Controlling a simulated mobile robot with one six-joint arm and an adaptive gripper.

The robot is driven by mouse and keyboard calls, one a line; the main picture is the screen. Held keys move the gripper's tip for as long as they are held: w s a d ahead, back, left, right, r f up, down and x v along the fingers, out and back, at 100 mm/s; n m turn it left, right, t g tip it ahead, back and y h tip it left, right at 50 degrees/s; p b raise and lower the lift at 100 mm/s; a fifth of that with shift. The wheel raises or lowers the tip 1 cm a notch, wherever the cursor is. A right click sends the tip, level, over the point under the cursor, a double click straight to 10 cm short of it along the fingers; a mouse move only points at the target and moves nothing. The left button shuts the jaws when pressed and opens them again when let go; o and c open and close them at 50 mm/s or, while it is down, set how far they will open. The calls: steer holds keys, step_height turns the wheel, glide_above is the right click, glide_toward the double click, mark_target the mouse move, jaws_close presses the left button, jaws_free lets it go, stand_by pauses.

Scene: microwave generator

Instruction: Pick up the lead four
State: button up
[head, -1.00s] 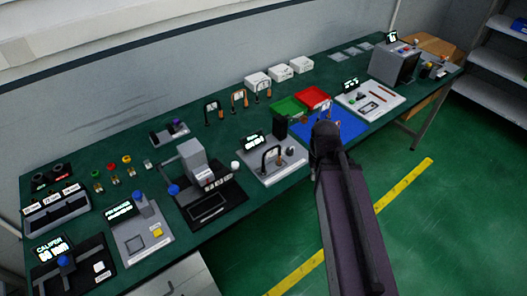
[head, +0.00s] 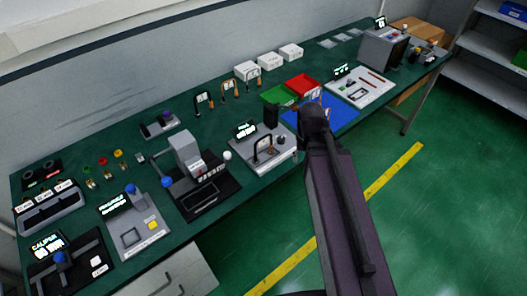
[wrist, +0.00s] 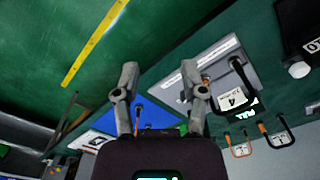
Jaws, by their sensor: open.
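A lead with a white tag that appears to read 4 (wrist: 232,100) stands as a dark arch on a grey tester plate in the wrist view. It also shows as a dark arch with an orange end on the tester in the head view (head: 263,144). My gripper (wrist: 160,76) is open and empty, its two fingers apart in the wrist view. The lead lies to the right of the fingers there, apart from them. In the head view my arm hides the gripper.
Several other tagged leads (head: 228,90) stand behind the tester, and another is partly hidden near the blue mat (head: 340,117). Red (head: 302,85) and green (head: 277,95) trays lie behind the mat. A press-like device (head: 188,160) stands left of the tester. The floor before the bench is clear.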

mark_target(264, 137)
steer(key=w+a+r+m+p, duration=0.3)
steer(key=w+a+m, duration=0.2)
steer(key=w+a, duration=0.1)
steer(key=w+a+r+m+p, duration=0.3)
steer(key=w+a, duration=0.3)
steer(key=w, duration=0.2)
steer(key=shift+r+m, duration=0.2)
steer(key=shift+m, duration=0.7)
steer(key=shift+w+f, duration=0.1)
step_height(264, 137, down, 8)
steer(key=b, duration=0.8)
steer(key=shift+f+b, duration=0.25)
steer(key=shift+b, duration=0.05)
steer(key=shift+w+f, duration=0.1)
steer(key=f+b, duration=0.2)
steer(key=b, duration=0.1)
steer(key=shift+w+a+f, duration=0.1)
steer(key=shift+w+f, duration=0.2)
steer(key=shift+f, duration=0.05)
steer(key=shift+f+b, duration=1.1)
steer(key=shift+f, duration=0.05)
